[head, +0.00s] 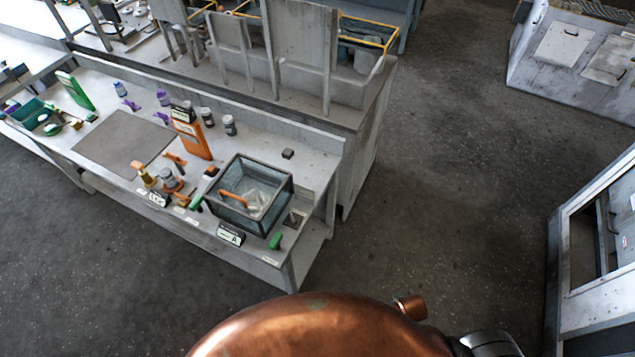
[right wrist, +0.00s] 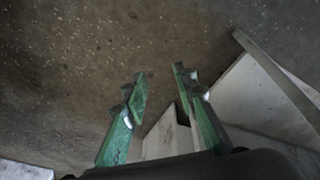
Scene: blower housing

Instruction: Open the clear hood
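The clear hood (head: 250,194) is a dark-framed box with glassy sides on the front right part of the workbench. My left gripper is not in view.
The workbench (head: 316,170) also holds an orange binder (head: 193,140), small jars, a grey mat (head: 123,143) and small tools left of the hood. A green object (head: 275,241) lies by its front right corner. Floor (head: 440,150) right of the bench is clear. A framed cabinet (head: 600,270) stands right.

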